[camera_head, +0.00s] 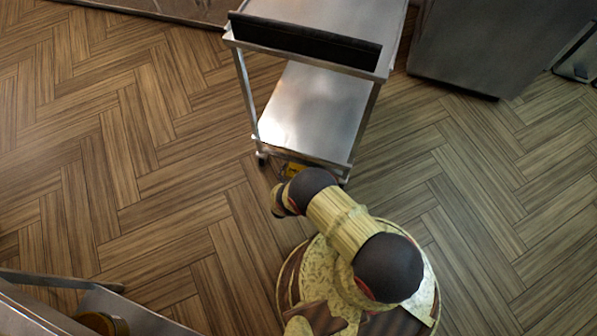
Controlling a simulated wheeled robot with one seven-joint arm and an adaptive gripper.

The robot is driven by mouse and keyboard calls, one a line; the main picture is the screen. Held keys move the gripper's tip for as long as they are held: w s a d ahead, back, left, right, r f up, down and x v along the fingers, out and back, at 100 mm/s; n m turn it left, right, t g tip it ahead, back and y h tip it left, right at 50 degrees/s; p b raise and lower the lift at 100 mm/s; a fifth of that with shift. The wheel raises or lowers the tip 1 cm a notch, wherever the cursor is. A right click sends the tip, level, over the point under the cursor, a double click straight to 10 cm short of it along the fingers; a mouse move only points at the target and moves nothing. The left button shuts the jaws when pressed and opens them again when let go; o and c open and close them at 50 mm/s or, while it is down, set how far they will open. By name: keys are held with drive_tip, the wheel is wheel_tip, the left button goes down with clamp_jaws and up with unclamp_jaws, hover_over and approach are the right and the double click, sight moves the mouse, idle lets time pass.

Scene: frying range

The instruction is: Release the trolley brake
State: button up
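The steel trolley (318,112) stands upright on the wooden floor at the top centre, with a black bar (303,40) along its near upper edge. A small yellow and dark part (291,170) shows low under the near edge of its lower shelf, beside my arm. It may be the brake, but it is too small and partly covered to tell its position. My arm reaches from my base toward the trolley's near lower edge. My gripper cannot be made out; the arm's dark joint and end section block the view there.
A caster (261,158) shows at the trolley's near left corner. A grey steel cabinet (490,45) stands at the upper right. Metal furniture (75,305) edges into the lower left. The floor (130,170) left of the trolley is clear, as is the floor to its right.

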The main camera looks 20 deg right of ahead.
drive_tip(key=c, duration=1.3)
